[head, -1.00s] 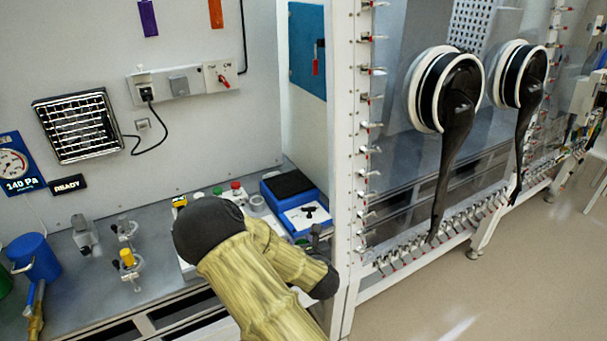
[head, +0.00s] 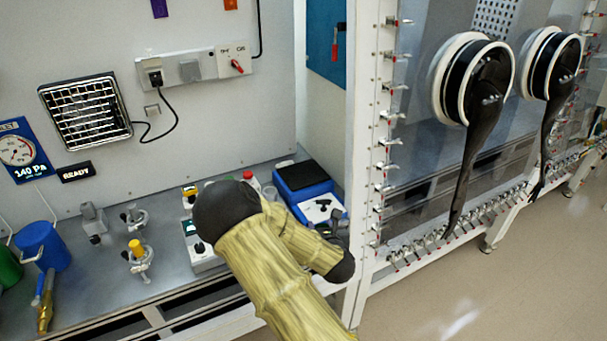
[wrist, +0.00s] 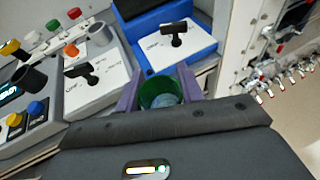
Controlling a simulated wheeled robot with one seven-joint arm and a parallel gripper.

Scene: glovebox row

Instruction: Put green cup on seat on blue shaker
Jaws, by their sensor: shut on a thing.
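In the wrist view my gripper (wrist: 160,90) has purple fingers shut on a green cup (wrist: 158,100), held upright with its open top facing the camera. The blue shaker (wrist: 143,24) lies just beyond the cup, with a white panel (wrist: 188,58) on its front and a black T-shaped piece on that panel. The cup is nearer the camera than the panel; I cannot tell its height above the bench. In the head view the blue shaker (head: 293,203) stands at the bench's right end, with a black top.
Left of the shaker in the wrist view is a grey-white unit (wrist: 101,91) with another black T-shaped piece and coloured caps. A white frame post (head: 370,150) stands right of the shaker. A blue mug (head: 45,245) and a yellow-topped clamp (head: 137,250) are on the bench's left.

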